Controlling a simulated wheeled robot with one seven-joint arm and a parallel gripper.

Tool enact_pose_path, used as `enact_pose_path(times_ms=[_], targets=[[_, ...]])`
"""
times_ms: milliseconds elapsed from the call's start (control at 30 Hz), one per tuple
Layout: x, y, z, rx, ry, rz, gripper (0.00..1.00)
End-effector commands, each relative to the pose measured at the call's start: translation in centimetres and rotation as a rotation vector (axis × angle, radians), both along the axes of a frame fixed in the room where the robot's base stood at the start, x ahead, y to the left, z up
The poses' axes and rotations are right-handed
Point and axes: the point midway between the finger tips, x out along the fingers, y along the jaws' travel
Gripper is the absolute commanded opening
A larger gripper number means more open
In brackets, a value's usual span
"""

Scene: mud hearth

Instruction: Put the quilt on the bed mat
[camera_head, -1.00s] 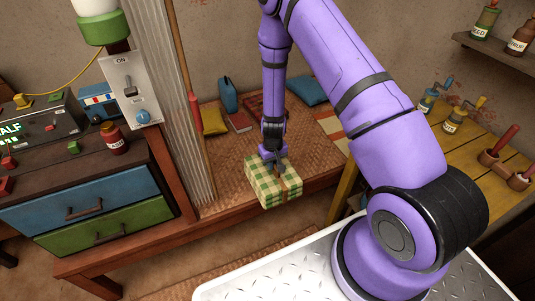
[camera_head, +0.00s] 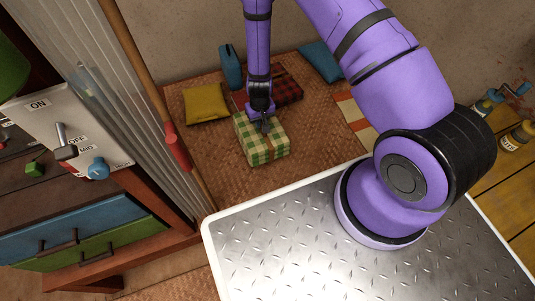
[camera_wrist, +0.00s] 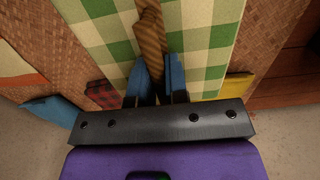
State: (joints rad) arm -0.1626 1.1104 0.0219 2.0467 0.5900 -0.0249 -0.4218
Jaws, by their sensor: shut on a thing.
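The quilt (camera_head: 258,146) is a folded green-and-cream checked bundle with a brown strap (camera_wrist: 151,40) around it. My gripper (camera_head: 265,120) points down onto its top. In the wrist view, the blue fingers of my gripper (camera_wrist: 155,75) are shut on the strap, and the quilt (camera_wrist: 205,35) fills the upper middle. The woven brown bed mat (camera_head: 215,155) spreads under and around the quilt in the head view. I cannot tell whether the quilt touches the mat or hangs just above it.
On the mat are a yellow cushion (camera_head: 206,102), a red plaid bundle (camera_head: 287,92), a blue item (camera_head: 231,66) and a blue cushion (camera_head: 322,60). A corrugated partition (camera_head: 120,85) and a pole with a red grip (camera_head: 178,148) stand at left.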

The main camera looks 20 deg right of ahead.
Motion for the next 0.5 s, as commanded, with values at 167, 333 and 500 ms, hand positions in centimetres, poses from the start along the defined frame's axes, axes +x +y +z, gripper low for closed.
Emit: enact_pose_path(times_ms=[167,333,500], targets=[[-2.6,5.9,-2.7,0.001,0.004,0.008,0.0],[-5.2,10.3,-4.7,-0.001,0.004,0.004,0.0],[-7.2,12.9,-6.0,-0.005,0.004,-0.001,0.0]])
